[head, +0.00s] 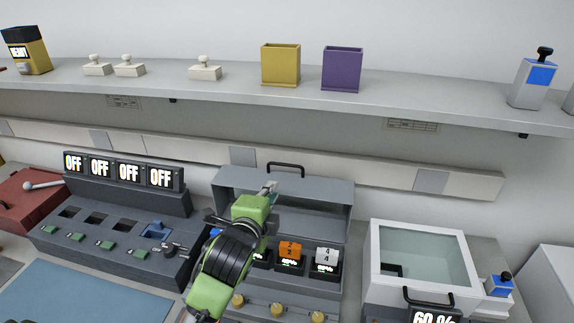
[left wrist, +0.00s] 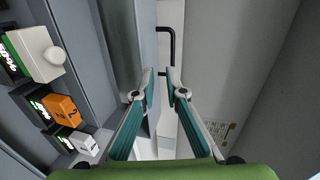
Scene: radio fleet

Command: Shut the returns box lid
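The grey box in the middle of the bench, which I take to be the returns box, has its lid (head: 325,190) raised, with a black handle (head: 287,166) at the lid's top edge. My left gripper (head: 271,188) is in front of the raised lid, just below and left of the handle in the picture. In the left wrist view, my left gripper (left wrist: 159,94) has its fingertips apart and nothing held between them. The handle (left wrist: 173,44) shows beyond the fingertips there. Whether a finger touches the lid I cannot tell. My right gripper is not in view.
Inside the box stand an orange block (head: 290,248) and a white block (head: 326,255) over lit displays. A glass-topped box (head: 425,258) stands to the right. A switch panel (head: 110,240) stands left. A shelf (head: 420,104) runs above the lid.

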